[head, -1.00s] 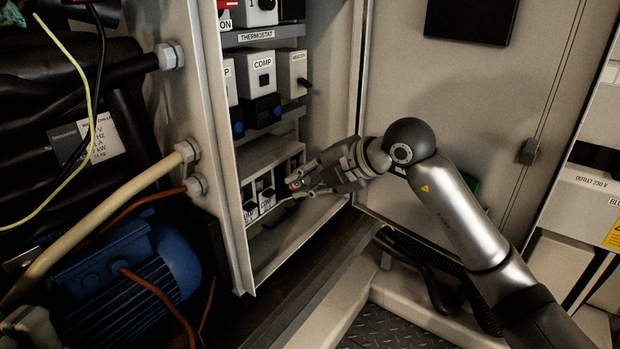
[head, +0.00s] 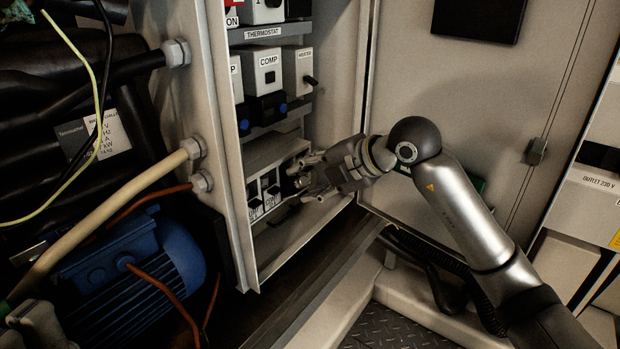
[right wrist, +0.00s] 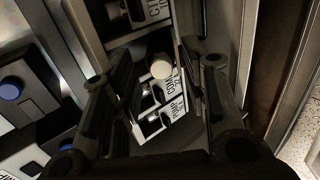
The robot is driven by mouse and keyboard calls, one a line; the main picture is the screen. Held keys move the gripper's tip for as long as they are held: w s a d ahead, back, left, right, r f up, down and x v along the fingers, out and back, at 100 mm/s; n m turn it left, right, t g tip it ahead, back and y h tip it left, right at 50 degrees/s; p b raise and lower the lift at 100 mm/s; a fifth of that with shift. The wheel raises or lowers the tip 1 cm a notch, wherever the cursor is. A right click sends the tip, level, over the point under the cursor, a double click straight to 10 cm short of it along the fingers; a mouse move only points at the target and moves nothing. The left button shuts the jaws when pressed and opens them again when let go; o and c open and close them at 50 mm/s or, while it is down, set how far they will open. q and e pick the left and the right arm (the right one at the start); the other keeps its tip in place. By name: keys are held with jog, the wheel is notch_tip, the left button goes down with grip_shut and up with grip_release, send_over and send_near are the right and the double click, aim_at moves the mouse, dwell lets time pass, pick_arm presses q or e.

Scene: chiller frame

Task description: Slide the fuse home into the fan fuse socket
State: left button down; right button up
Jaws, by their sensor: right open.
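The fuse shows in the right wrist view as a pale round end (right wrist: 161,67), sitting between my right fingers in line with the row of fuse sockets. How deep it sits cannot be told. The fan fuse socket's label is not readable, and my gripper hides that spot in the head view. The neighbouring fuse sockets (head: 270,187) have white labels; COMP (right wrist: 169,86) is readable in the right wrist view. My right gripper (head: 299,181) is open at the right end of the socket row, its fingers spread either side of the fuse.
The COMP unit (head: 268,62) and other control boxes stand above the sockets. The cabinet's left edge (head: 228,150) and the panel (head: 450,110) on the right bound the space. A blue motor (head: 130,265) and cables lie to the left.

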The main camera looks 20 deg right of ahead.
jog(key=v, duration=1.2)
jog(key=shift+f, duration=0.1)
